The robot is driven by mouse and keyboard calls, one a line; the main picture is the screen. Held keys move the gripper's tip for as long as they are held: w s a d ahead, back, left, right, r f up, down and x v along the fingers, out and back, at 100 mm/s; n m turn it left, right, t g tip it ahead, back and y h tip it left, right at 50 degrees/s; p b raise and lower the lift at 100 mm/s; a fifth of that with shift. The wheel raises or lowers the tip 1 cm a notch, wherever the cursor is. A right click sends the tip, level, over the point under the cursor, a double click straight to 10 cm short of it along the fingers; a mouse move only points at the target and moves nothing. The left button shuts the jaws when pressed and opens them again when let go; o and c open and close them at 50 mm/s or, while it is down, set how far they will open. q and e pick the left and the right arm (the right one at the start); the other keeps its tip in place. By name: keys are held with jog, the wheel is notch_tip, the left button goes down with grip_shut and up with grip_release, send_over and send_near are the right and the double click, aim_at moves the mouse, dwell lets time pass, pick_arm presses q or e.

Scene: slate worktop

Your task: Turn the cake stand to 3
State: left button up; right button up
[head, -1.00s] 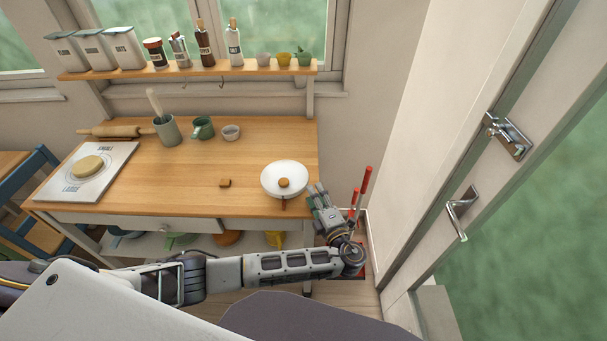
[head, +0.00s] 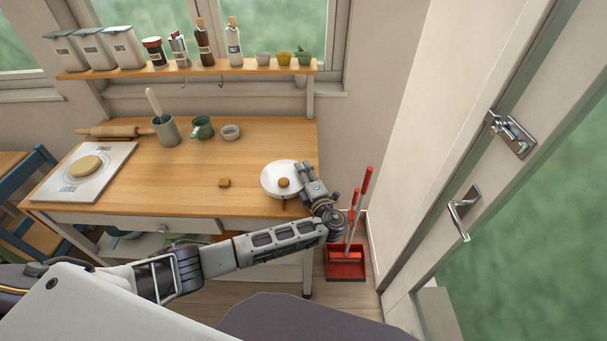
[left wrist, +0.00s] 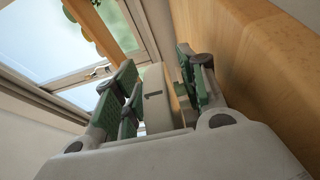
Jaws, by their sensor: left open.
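The white round cake stand (head: 271,187) with a wooden knob (head: 284,182) on top is at the right front of the wooden worktop. A small brown pointer (head: 284,204) shows at its front side. In the left wrist view, a pale part of the stand marked "1" (left wrist: 154,98) shows between the green-padded fingers. My left gripper (head: 308,174) is at the stand's right edge, open, with its fingers on either side of that part. I cannot tell if they touch it. My right gripper is not in view.
A small wooden block (head: 224,183) lies left of the stand. A red dustpan (head: 346,268) stands on the floor at right.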

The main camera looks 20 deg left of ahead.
pick_arm(q)
jog(key=c, duration=0.9)
grip_shut()
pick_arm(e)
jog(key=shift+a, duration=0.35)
pick_arm(q)
jog(key=shift+a, duration=0.1)
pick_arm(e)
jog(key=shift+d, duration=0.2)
